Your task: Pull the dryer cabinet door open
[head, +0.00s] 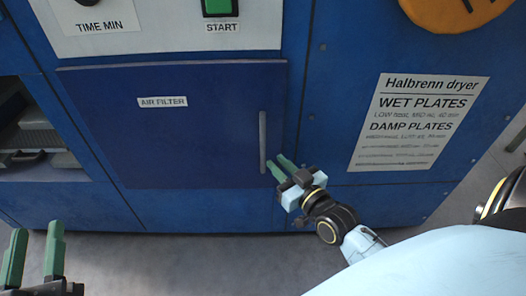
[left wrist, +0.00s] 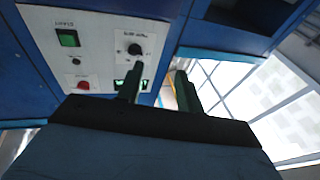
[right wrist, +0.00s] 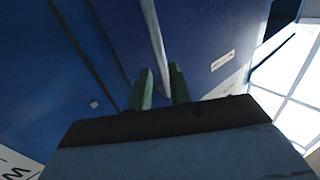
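A blue door panel (head: 190,135) labelled AIR FILTER (head: 162,102) is on the dryer's front, with a vertical grey bar handle (head: 263,142) near its right edge. I cannot tell whether the panel is fully closed. My right gripper (head: 277,160) is open at the handle's lower end. In the right wrist view, the handle (right wrist: 154,40) runs down toward the gap between the fingertips (right wrist: 160,78); I cannot tell whether they touch or straddle it. My left gripper (head: 38,228) is open and empty, low at the left, away from the panel. No other cabinet door is clearly visible.
A control panel with a green START button (head: 219,7) is above the door. A white sign (head: 418,122) is right of it. A dark open recess (head: 35,130) is at the left. Grey floor (head: 190,262) below is clear.

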